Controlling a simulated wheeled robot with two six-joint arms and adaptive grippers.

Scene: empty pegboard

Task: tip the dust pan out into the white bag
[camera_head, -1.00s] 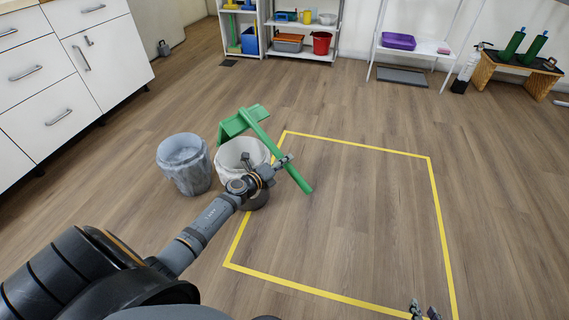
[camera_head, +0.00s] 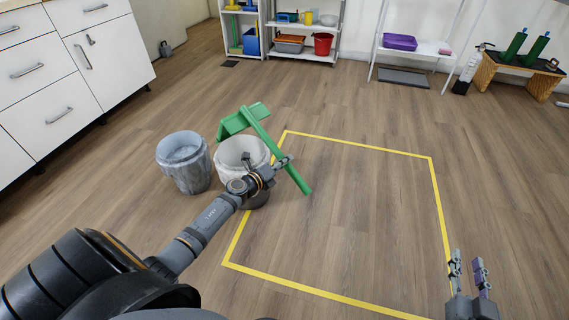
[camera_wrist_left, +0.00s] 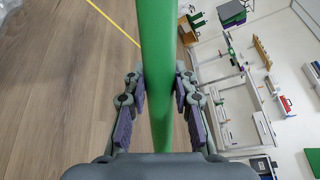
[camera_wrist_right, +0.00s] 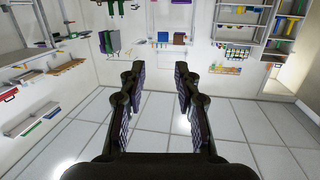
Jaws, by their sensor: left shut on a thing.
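The green dust pan (camera_head: 238,121) is above the far rim of the white bag (camera_head: 231,149), its long handle slanting down to the right. My left gripper (camera_head: 283,162) is shut on the handle, right of the bag's mouth. In the left wrist view the green handle (camera_wrist_left: 158,60) runs between the fingers (camera_wrist_left: 158,100). The pan looks tilted; whether it holds anything is hidden. The white bag stands open, partly hidden by my left arm. My right gripper (camera_head: 468,268) is open and empty at the lower right; its spread fingers (camera_wrist_right: 160,80) also show in the right wrist view.
A grey bag-lined bin (camera_head: 185,165) stands just left of the white bag. A yellow taped square (camera_head: 357,145) marks clear floor to the right. White drawers (camera_head: 70,75) are at the left; shelves with a red bucket (camera_head: 323,44) stand at the back.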

